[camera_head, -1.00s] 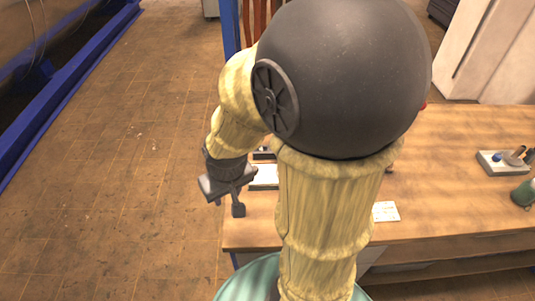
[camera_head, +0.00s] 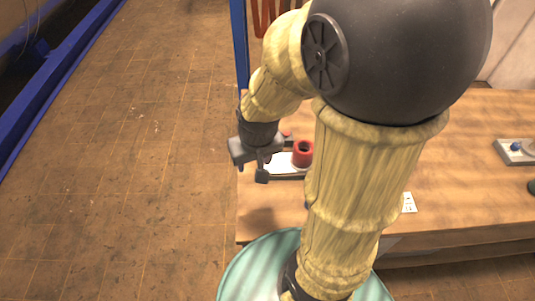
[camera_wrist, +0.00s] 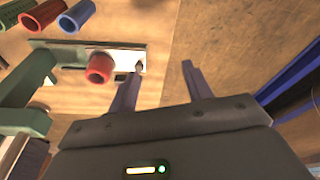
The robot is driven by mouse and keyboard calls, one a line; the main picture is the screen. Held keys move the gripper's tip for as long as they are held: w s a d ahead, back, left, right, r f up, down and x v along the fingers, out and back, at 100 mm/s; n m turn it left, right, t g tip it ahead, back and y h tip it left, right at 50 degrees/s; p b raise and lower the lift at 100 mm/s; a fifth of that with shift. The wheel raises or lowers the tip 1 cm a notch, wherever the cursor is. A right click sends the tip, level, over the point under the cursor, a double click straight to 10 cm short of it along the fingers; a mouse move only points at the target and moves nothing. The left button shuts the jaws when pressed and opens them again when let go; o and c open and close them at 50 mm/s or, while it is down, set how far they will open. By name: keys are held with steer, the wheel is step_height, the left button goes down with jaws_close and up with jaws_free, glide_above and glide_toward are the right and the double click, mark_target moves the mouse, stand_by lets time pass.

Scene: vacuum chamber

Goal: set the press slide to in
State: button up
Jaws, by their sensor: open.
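A pale plate (camera_wrist: 125,58), which looks like the press slide, lies on the wooden table in the wrist view, with a red hollow cylinder (camera_wrist: 100,67) on it. A small upright peg (camera_wrist: 139,67) is at its right end. A green frame (camera_wrist: 32,95), perhaps the press, stands at the left. The plate (camera_head: 281,164) and red cylinder (camera_head: 303,153) also show in the head view, partly hidden by my arm. My gripper (camera_wrist: 162,68) is open and empty, with its left finger near the peg; contact cannot be told. It also shows in the head view (camera_head: 251,170).
Blue (camera_wrist: 76,16), red (camera_wrist: 45,14) and green (camera_wrist: 14,17) tubes lie beyond the plate. The wooden table (camera_head: 460,150) extends right, with a small tray (camera_head: 515,151) on it. A blue post (camera_head: 239,45) stands behind. The floor at left is clear.

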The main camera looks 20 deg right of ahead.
steer(key=w+d+f+m+g+b, duration=0.2)
steer(key=w+d+f+m, duration=0.1)
steer(key=w+d+m, duration=0.7)
steer(key=w+m, duration=0.3)
steer(key=w, duration=0.1)
steer(key=shift+w+g+b, duration=0.25)
steer(key=shift+g+b, duration=0.05)
steer(key=shift+b, duration=0.1)
steer(key=shift+f, duration=0.2)
step_height(320, 180, down, 17)
steer(key=shift+f+p, duration=0.15)
steer(key=shift+p, duration=1.05)
jaws_close()
